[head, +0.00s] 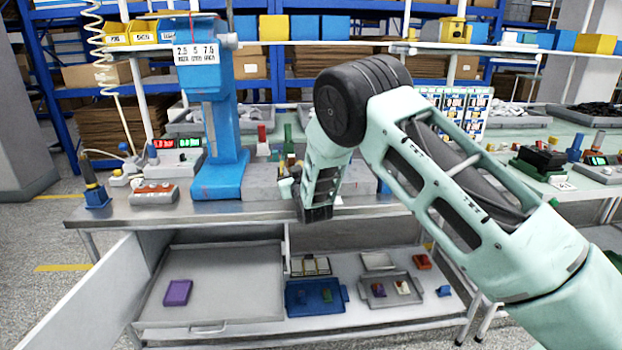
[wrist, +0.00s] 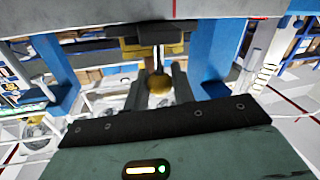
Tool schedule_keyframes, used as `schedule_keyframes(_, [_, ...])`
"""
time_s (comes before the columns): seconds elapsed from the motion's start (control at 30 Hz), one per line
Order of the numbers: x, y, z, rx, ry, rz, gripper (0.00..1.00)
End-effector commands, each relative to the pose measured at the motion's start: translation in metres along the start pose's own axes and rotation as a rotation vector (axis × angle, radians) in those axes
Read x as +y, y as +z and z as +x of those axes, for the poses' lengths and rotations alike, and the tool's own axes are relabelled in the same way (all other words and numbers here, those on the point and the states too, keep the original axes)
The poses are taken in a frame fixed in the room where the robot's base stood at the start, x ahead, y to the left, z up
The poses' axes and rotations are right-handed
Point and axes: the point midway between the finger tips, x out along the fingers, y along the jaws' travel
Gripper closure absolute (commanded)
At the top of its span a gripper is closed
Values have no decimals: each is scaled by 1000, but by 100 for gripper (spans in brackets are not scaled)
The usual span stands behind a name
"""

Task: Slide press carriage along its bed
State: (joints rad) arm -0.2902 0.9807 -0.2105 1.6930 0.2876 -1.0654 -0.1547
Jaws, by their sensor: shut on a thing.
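My gripper (wrist: 158,82) has its two dark fingers on either side of a round brass-coloured knob (wrist: 159,87), shut on it. The knob sits below a dark stem and a yellowish block (wrist: 137,52) in the wrist view. In the head view my wrist (head: 318,180) is low over the front of the grey bed (head: 262,181), right of the blue press (head: 215,110). My arm hides much of the bed there. I cannot clearly make out the carriage's outline or its place along the bed.
A red-and-white switch box (head: 154,193) and red and green displays (head: 177,143) stand left of the press. Below, an open cabinet holds a purple block (head: 178,292) and a blue tray (head: 314,297). Its door (head: 90,295) swings out at left.

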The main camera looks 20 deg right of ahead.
Motion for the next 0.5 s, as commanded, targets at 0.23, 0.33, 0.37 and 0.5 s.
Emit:
schedule_keyframes(0.23, [-18, -4, 4, 2, 0, 0, 100])
schedule_keyframes(0.33, [-19, -4, 4, 1, 1, 0, 100])
schedule_keyframes(0.37, [-20, -4, 4, 1, 1, 0, 100])
schedule_keyframes(0.5, [-20, -5, 4, 0, 1, 0, 100])
